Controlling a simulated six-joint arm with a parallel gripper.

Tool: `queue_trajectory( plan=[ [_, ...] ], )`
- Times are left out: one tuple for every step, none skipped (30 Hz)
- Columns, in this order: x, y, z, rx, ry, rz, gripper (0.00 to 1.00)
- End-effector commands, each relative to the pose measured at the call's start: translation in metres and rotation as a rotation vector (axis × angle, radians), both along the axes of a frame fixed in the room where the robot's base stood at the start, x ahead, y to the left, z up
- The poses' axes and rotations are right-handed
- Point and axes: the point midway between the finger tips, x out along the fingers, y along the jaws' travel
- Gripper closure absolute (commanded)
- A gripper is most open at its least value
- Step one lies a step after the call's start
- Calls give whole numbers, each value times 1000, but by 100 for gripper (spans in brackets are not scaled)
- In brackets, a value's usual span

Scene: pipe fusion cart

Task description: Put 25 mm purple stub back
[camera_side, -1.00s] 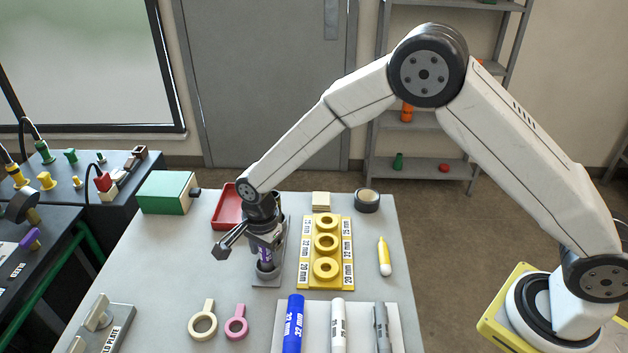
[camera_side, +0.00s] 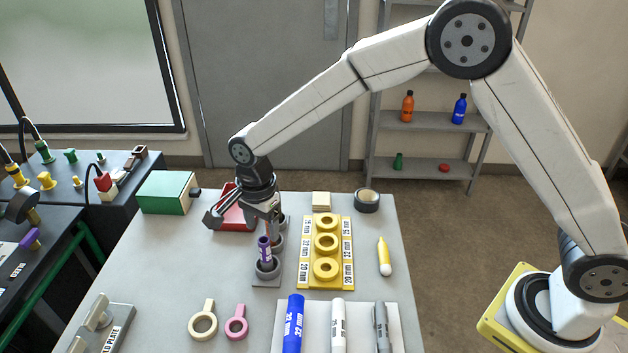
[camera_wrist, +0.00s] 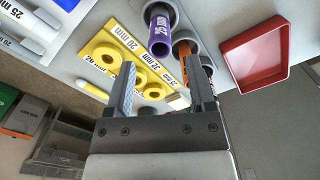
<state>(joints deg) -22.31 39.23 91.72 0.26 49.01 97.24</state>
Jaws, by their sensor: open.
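The purple stub (camera_side: 264,249) stands upright in the front cup of the grey holder (camera_side: 262,281). In the wrist view the purple stub (camera_wrist: 160,42) shows a "25" label and sits inside a grey cup (camera_wrist: 172,10). My gripper (camera_side: 239,222) is above and behind the stub, open and apart from it. In the wrist view my open gripper (camera_wrist: 163,85) has nothing between its fingers. An orange piece (camera_wrist: 184,52) stands in the neighbouring cup, partly hidden behind a finger.
A red tray (camera_side: 234,216) lies behind the holder. The yellow ring rack (camera_side: 326,286) stands to its right. Pink (camera_side: 236,324) and cream (camera_side: 203,326) ring tools lie in front. Markers such as the blue one (camera_side: 293,322) lie at the front.

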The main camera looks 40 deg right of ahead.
Motion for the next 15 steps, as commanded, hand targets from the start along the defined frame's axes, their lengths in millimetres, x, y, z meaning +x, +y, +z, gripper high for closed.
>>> queue_trajectory(
  plan=[
    [1,0,10,1,-4,0,30],
    [0,0,14,1,-4,0,30],
    [0,0,19,1,-2,0,30],
    [0,0,24,1,-3,0,30],
    [0,0,27,1,-3,0,30],
    [0,0,32,1,-2,0,30],
    [0,0,34,0,-1,0,30],
    [0,0,37,0,-1,0,30],
    [0,0,40,1,-2,0,30],
    [0,0,42,1,-2,0,30],
    [0,0,44,0,-1,0,30],
    [0,0,45,0,0,0,30],
    [0,0,46,0,0,0,30],
    [0,0,47,0,0,0,30],
    [0,0,47,0,0,0,30]
  ],
)
